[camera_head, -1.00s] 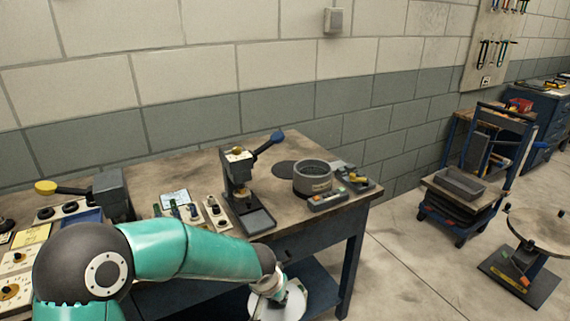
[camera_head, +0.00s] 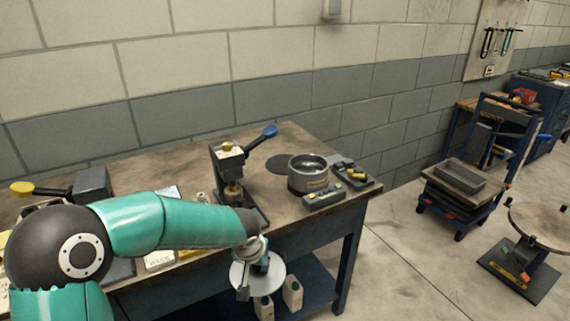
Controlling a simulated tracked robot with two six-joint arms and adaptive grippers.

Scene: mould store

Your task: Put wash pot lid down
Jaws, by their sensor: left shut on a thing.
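The wash pot (camera_head: 308,176), a grey round pot, stands open on the right part of the workbench. A pale grey disc, which I take to be the wash pot lid (camera_head: 272,279), is held at my left gripper (camera_head: 256,268), in front of the bench's front edge and lower than its top. My left gripper is shut on this lid; its fingers are small and partly hidden by the wrist. My right gripper is out of view.
A dark flat disc (camera_head: 284,165) lies on the bench left of the pot. A lever press (camera_head: 232,170) stands further left. A control box (camera_head: 323,198) and a tray of small items (camera_head: 354,174) sit beside the pot. White bottles (camera_head: 292,293) stand on the lower shelf.

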